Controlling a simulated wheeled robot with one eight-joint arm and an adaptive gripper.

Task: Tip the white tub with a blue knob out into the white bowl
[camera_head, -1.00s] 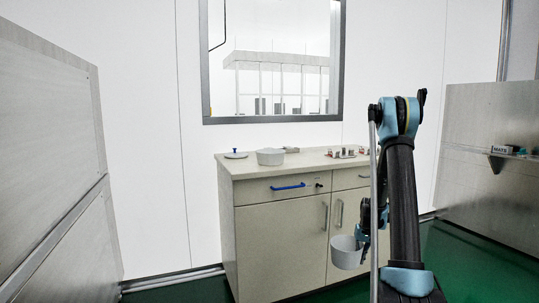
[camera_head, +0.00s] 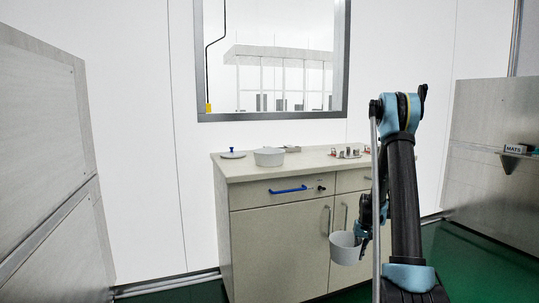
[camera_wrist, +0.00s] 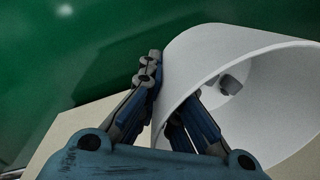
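My gripper (camera_head: 364,234) is shut on the wall of a white tub (camera_head: 343,250), held in front of the cabinet below counter height. In the wrist view the tub (camera_wrist: 205,55) is tilted with its mouth toward the lower right, and the fingers (camera_wrist: 172,85) are at its rim. A small grey thing (camera_wrist: 231,85) shows inside; I cannot tell what it is. No knob shows on the held tub. A flat white lid with a blue knob (camera_head: 232,154) lies at the counter's left end. The white bowl (camera_head: 269,158) stands upright to its right; its inside is mostly hidden.
The counter (camera_head: 310,163) tops a beige cabinet (camera_head: 275,240) with a blue drawer handle (camera_head: 288,189). Small metal parts (camera_head: 346,153) stand at its right, a grey item (camera_head: 291,149) behind the bowl. Metal panels (camera_head: 45,150) rise at left. Green floor (camera_head: 455,265) lies at right.

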